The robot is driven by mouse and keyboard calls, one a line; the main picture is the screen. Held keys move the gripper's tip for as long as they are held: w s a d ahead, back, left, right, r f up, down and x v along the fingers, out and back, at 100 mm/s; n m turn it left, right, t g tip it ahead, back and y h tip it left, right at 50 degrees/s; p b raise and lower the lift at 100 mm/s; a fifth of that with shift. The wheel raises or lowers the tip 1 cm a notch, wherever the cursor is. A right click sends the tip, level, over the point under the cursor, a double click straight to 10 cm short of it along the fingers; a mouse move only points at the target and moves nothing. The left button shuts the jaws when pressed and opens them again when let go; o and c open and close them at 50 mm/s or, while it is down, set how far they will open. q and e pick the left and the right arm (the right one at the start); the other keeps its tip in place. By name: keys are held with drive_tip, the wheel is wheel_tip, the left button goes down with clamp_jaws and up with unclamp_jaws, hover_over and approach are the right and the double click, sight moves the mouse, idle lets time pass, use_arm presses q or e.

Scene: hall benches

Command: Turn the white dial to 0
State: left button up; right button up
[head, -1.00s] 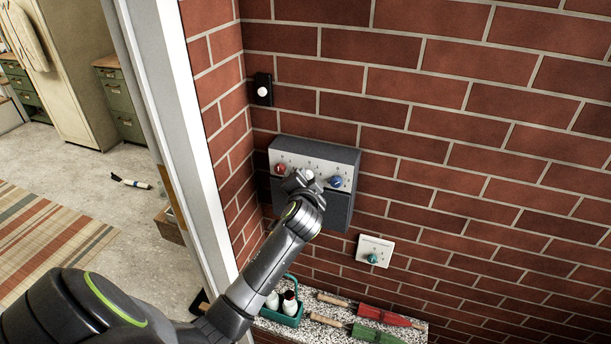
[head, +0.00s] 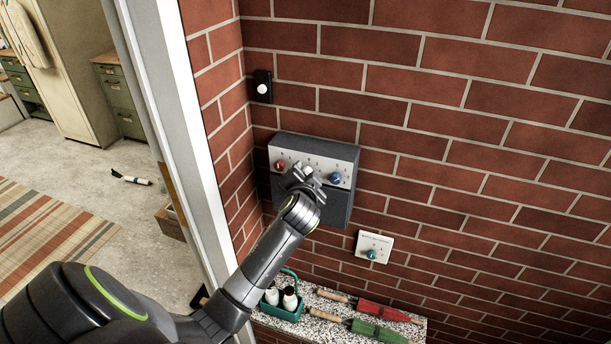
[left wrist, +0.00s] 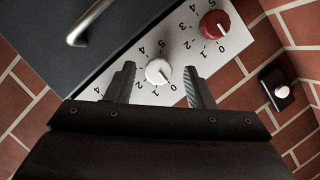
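The white dial (left wrist: 158,71) sits on a pale numbered strip of a grey control box (head: 343,207) on the brick wall. In the left wrist view its mark points to the lower right, near the 0; I cannot tell whether it is exactly on it. My left gripper (head: 305,176) is in front of the box and mostly covers the dial in the head view. In the left wrist view the gripper (left wrist: 159,85) is open, with one finger on each side of the dial and gaps visible. My right gripper is out of view.
A red dial (head: 280,167) and a blue dial (head: 335,178) flank the white one. A black switch plate (head: 263,88) is at upper left, a white plate with a teal knob (head: 372,255) below right.

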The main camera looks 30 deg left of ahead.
use_arm(q)
drive_tip(key=shift+s+f, duration=0.1)
drive_tip(key=b+v, duration=0.4)
drive_tip(key=v, duration=1.3)
drive_tip(key=shift+r+b, duration=0.2)
drive_tip(key=shift+b, duration=0.1)
drive_tip(key=shift+d, duration=0.15)
